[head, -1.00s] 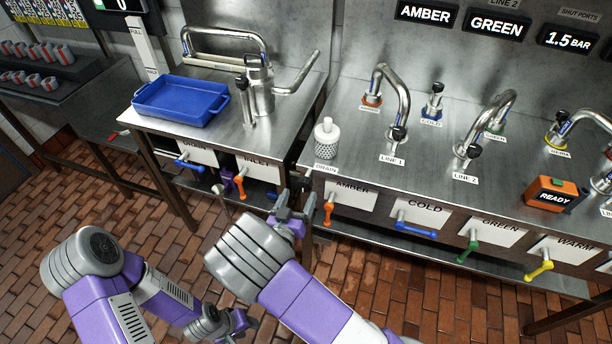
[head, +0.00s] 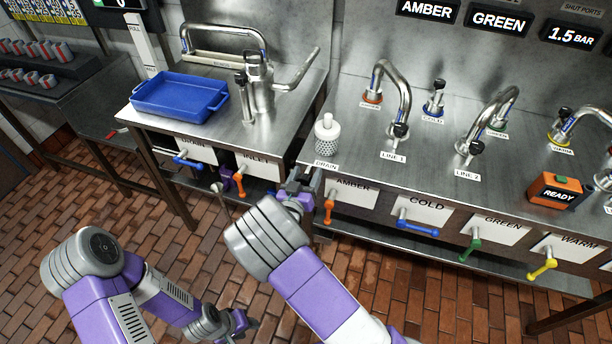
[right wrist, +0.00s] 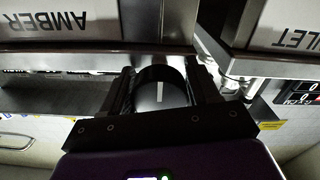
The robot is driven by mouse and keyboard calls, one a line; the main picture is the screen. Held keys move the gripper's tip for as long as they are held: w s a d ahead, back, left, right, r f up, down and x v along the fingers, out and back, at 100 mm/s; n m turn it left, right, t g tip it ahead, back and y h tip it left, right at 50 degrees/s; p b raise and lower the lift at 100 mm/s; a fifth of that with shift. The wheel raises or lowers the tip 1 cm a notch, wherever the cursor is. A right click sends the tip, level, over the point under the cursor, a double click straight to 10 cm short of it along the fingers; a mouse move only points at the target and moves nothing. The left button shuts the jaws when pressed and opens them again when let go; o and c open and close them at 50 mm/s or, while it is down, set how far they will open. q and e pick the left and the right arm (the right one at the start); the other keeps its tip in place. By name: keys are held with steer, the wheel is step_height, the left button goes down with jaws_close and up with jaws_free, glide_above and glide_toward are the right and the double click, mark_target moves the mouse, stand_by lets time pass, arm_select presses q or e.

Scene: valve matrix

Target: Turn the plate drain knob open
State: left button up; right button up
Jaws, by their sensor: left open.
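A dark round knob (right wrist: 161,88) with a white line on its face shows in the right wrist view, below the gap between the AMBER and INLET panels. I take it for the plate drain knob; no label on it is readable. The line runs up and down in that view. My right gripper (right wrist: 168,92) has one finger on each side of the knob; I cannot tell whether they press on it. In the head view my right gripper (head: 302,190) is at the counter's front left corner, and the knob is hidden. My left gripper (head: 240,322) hangs low, open and empty.
A white perforated drain cylinder (head: 327,136) stands above a DRAIN label. A blue tray (head: 180,97) sits on the left bench. The floor in front is clear.

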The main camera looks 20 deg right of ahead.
steer(key=c, duration=0.7)
steer(key=shift+r+n+p, duration=0.15)
steer(key=shift+n+p, duration=1.5)
steer(key=shift+n, duration=0.05)
steer(key=n+p, duration=0.2)
steer(key=n, duration=0.1)
steer(key=shift+n, duration=0.4)
steer(key=n+p, duration=0.2)
steer(key=n, duration=0.3)
steer(key=shift+a+p, duration=0.1)
steer(key=shift+p, duration=0.3)
steer(key=n, duration=0.3)
steer(key=n+p, duration=0.1)
steer(key=n, duration=0.1)
steer(key=shift+f+n, duration=0.3)
steer(key=o, duration=1)
